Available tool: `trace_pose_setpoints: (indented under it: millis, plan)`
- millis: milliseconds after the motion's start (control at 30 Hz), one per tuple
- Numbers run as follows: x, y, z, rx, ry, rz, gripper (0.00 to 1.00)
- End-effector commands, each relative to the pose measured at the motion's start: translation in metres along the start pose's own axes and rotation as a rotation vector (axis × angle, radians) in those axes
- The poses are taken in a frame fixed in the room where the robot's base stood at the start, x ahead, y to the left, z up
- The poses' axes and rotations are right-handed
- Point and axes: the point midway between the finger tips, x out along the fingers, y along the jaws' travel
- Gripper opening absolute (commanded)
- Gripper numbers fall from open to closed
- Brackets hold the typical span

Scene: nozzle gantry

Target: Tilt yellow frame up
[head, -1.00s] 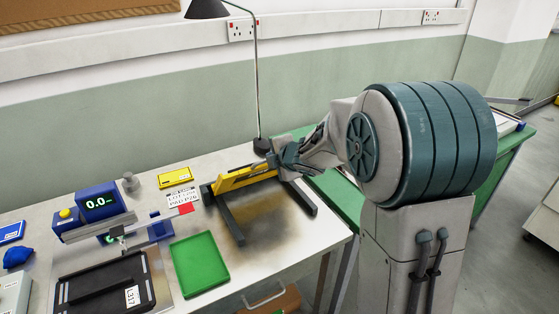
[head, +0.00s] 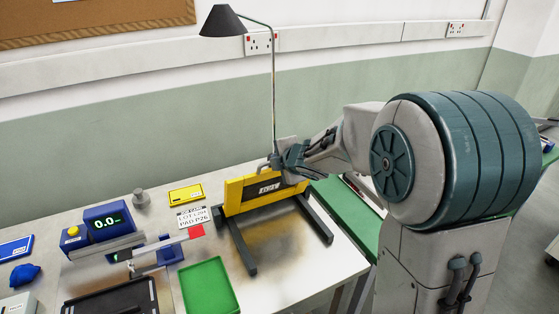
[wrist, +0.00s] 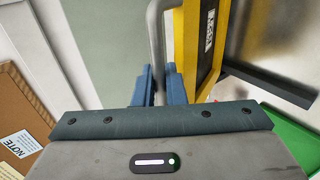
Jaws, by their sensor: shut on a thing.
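The yellow frame (head: 235,196) stands steeply tilted on the workbench, its dark label facing forward. It rises from a dark base with two legs (head: 241,247) that lie flat on the bench. In the wrist view the yellow frame (wrist: 188,45) is just right of my fingers, with a grey bent bar (wrist: 155,38) along its left side. My gripper (head: 286,163) is at the frame's upper edge. In the wrist view my gripper (wrist: 160,84) is shut on this grey bar, which looks like the frame's handle. Its lower part is hidden between the fingers.
A desk lamp (head: 222,20) has its thin pole close behind my gripper. A green tray (head: 208,290), a white label card (head: 193,217), a yellow case (head: 186,194) and a blue display unit (head: 106,223) lie left of the frame. Bench between the legs is bare.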

Motion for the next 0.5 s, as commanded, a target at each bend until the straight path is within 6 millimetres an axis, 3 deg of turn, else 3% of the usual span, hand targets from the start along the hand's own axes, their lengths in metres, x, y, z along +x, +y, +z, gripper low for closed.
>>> trace_pose_setpoints:
  millis: [300, 367, 500]
  plan:
    - [-0.0001, 0.0001, -0.0001, 0.0, 0.0, 0.001, 0.0]
    - [-0.0002, 0.0001, 0.0, 0.0, 0.0, 0.001, 0.22]
    - [-0.0002, 0.0001, 0.0003, 0.001, 0.0, 0.001, 0.26]
